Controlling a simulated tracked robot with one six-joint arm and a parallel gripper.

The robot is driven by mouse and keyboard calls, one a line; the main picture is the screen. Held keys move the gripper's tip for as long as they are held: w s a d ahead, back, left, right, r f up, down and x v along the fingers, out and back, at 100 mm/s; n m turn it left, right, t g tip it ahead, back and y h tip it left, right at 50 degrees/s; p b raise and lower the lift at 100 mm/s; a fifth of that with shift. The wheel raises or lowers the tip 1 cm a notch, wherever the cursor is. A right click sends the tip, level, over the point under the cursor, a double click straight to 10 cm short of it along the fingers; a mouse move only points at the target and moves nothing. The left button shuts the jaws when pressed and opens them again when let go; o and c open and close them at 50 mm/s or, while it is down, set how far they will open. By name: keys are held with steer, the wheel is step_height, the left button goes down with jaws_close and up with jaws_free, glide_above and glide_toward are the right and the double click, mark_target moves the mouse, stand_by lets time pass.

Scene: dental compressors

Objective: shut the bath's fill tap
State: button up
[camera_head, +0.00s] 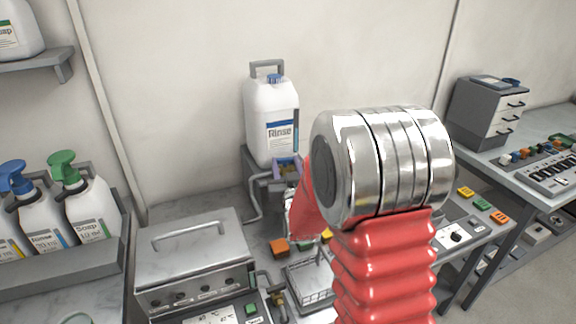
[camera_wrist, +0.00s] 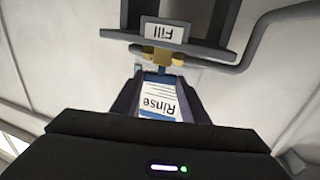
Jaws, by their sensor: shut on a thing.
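In the wrist view, my gripper (camera_wrist: 161,68) is closed around the small brass-coloured fill tap (camera_wrist: 155,56), just beside a dark plate with an upside-down "Fill" label (camera_wrist: 167,32). The fingers hide part of the tap, and I cannot tell how far it is turned. The bath (camera_head: 190,262), a steel box with a lid handle, stands at the lower left of the head view.
A white Rinse bottle (camera_head: 271,120) stands behind my arm; its label also shows between the fingers in the wrist view. A grey pipe (camera_wrist: 262,40) runs beside the tap. Pump bottles (camera_head: 88,208) stand at left, and a drawer unit (camera_head: 487,112) at right.

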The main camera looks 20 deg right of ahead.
steer(key=shift+w+a+m+g+h, duration=0.15)
steer(key=shift+m+g+h, duration=0.15)
steer(key=shift+m+h, duration=0.35)
steer(key=shift+s+a+m+g+h, duration=0.15)
steer(key=shift+m+g+h, duration=0.2)
steer(key=shift+h, duration=0.55)
steer(key=shift+w+a+m+g+h, duration=0.15)
steer(key=shift+m+g+h, duration=0.1)
steer(key=shift+m+h, duration=0.45)
steer(key=shift+w+a+m+g+h, duration=0.1)
steer(key=shift+a+m+g+h, duration=0.05)
steer(key=shift+m+g+h, duration=0.65)
steer(key=shift+w+a+m+g+h, duration=0.1)
steer(key=shift+m+g+h, duration=0.4)
steer(key=shift+h, duration=0.55)
steer(key=o, duration=1.1)
steer(key=shift+c, duration=0.2)
steer(key=shift+a, duration=0.1)
